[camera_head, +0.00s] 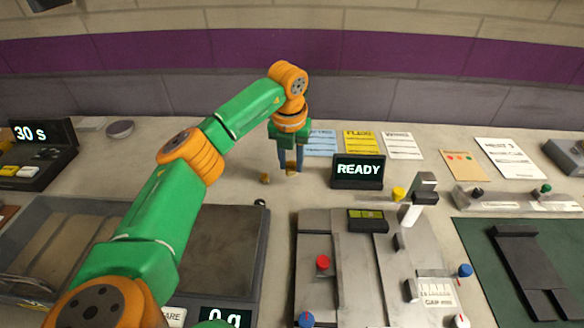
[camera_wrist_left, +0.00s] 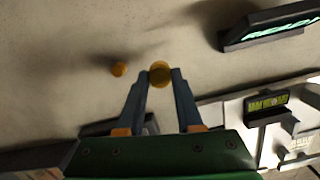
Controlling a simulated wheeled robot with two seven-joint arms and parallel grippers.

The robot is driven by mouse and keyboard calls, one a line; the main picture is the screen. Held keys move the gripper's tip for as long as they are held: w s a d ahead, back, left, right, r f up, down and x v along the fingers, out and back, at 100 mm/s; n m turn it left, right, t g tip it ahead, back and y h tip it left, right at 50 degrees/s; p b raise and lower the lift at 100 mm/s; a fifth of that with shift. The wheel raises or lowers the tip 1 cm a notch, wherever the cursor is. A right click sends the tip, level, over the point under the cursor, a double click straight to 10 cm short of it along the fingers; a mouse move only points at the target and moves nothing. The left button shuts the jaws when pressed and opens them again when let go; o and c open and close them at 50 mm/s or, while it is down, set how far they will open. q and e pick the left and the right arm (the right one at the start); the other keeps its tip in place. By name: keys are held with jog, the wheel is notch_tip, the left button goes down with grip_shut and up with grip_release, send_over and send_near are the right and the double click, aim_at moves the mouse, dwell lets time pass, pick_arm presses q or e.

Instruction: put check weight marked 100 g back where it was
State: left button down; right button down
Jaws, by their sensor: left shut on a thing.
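My left gripper (camera_head: 290,168) is shut on a brass check weight (camera_head: 290,167), over the back of the table left of the READY display. The held weight also shows between the fingertips in the left wrist view (camera_wrist_left: 160,73). A second, smaller-looking brass weight (camera_head: 265,178) stands on the table just left of the gripper, apart from it; it also shows in the left wrist view (camera_wrist_left: 119,69). No mark is readable on either weight. The scale (camera_head: 222,250) with a dark plate shows 0 g, partly behind my left arm. My right gripper is not in view.
The READY display (camera_head: 358,171) stands right of the gripper, with paper sheets (camera_head: 361,142) behind it. A grey slotted fixture (camera_head: 345,255) with a red knob lies in front. A 30 s timer (camera_head: 38,146) is at far left. Bare table lies left of the weights.

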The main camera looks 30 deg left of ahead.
aim_at(291, 162)
pick_arm(q)
jog(key=shift+w+a+f, duration=0.1)
jog(key=shift+w+f, duration=0.1)
jog(key=shift+f, duration=0.1)
jog(key=f, duration=0.1)
jog(key=f+p, duration=0.1)
jog(key=f, duration=0.1)
jog(key=shift+w+a+f, duration=0.2)
jog(key=shift+w+f, duration=0.05)
jog(key=shift+f, duration=0.4)
jog(key=c, duration=0.6)
grip_release()
jog(key=shift+o, duration=0.2)
jog(key=shift+r, duration=0.1)
jog(key=shift+r, duration=0.3)
jog(key=r, duration=0.4)
jog(key=s+r, duration=0.1)
jog(key=r, duration=0.6)
jog(key=shift+s+d+r, duration=0.15)
jog(key=shift+d+r, duration=0.15)
